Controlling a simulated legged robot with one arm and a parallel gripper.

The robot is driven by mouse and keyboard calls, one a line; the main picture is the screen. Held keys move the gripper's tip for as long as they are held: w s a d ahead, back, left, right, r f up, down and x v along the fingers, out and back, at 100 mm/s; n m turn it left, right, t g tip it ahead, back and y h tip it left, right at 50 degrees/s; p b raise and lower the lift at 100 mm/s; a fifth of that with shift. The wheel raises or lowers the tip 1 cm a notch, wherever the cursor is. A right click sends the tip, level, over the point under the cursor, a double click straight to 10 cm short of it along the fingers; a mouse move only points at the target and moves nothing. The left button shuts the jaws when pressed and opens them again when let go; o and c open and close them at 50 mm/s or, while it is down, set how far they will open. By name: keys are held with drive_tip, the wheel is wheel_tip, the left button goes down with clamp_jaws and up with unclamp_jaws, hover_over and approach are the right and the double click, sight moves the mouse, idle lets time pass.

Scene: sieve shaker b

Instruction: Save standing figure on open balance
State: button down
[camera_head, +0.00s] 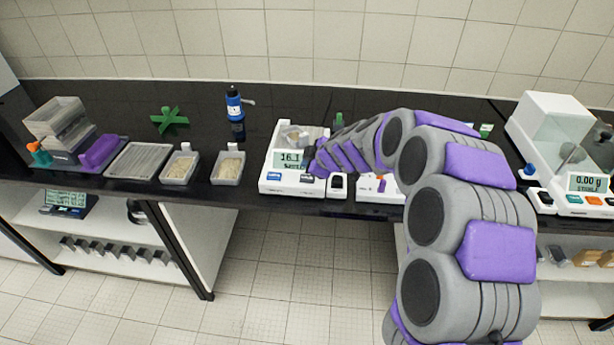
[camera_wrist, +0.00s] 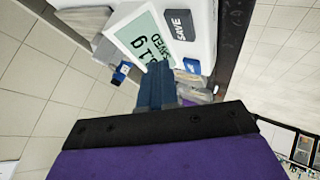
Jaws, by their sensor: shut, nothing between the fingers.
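The open balance (camera_head: 271,181) stands on the black bench with a lit display (camera_head: 289,158) reading about 16.1. A small grey item sits on its pan, partly hidden. The wrist view shows a display (camera_wrist: 150,36) turned over, its second row hard to read, and a dark grey SAVE key (camera_wrist: 178,23) beside it. My gripper (camera_wrist: 160,70) is shut and empty, its fingertips overlapping the display's lower edge in that view. Whether they touch anything, I cannot tell. In the head view my purple wrist hides the balance's right side.
A blue bottle (camera_head: 234,104) and green cross-shaped piece (camera_head: 169,121) are behind. At right, an enclosed balance (camera_head: 560,190) reads 0.00 g. Another white device (camera_head: 368,190) is partly behind my arm.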

drive_tip(key=shift+r+p, duration=0.35)
drive_tip(key=shift+r, duration=1)
drive_tip(key=s+r+m+g, duration=0.2)
drive_tip(key=s+r, duration=0.2)
drive_tip(key=s, duration=0.6)
drive_tip(key=s+d+m+g+h, duration=0.2)
drive_tip(key=s+d+m, duration=0.3)
drive_tip(key=s, duration=0.8)
drive_tip(key=s+d+m+g+h, duration=0.2)
drive_tip(key=s+d+m, duration=0.3)
drive_tip(key=s, duration=0.8)
drive_tip(key=s+d+m+g+h, duration=0.2)
drive_tip(key=s+d+m, duration=0.3)
drive_tip(key=s, duration=0.8)
drive_tip(key=d, duration=0.3)
drive_tip(key=shift+d+f+g, duration=0.3)
drive_tip(key=shift+d+g, duration=0.1)
